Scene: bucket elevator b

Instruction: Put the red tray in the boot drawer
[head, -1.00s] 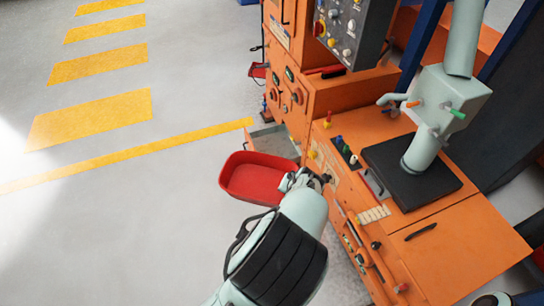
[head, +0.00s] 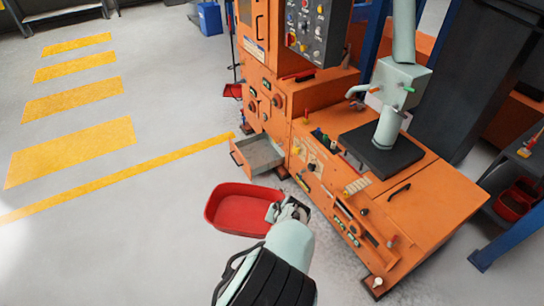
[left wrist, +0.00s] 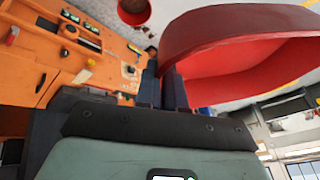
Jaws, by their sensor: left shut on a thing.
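The red tray (head: 232,225) is a shallow, rounded open pan. My left gripper (head: 279,211) is shut on its right-hand edge and holds it over the floor, in front of the machine. The left wrist view shows the tray (left wrist: 225,38) large and close at the fingers (left wrist: 172,88). The boot drawer (head: 262,153) is pulled out at the foot of the orange machine. Its grey inside shows and looks empty. The tray is apart from the drawer, nearer to me in the head view. My right gripper is not in view.
The orange machine (head: 400,225) with knobs and levers stands right of the tray. A small red container (head: 233,91) is on the floor behind the drawer. A blue bin (head: 209,18) stands farther back. The floor to the left is clear, with yellow stripes.

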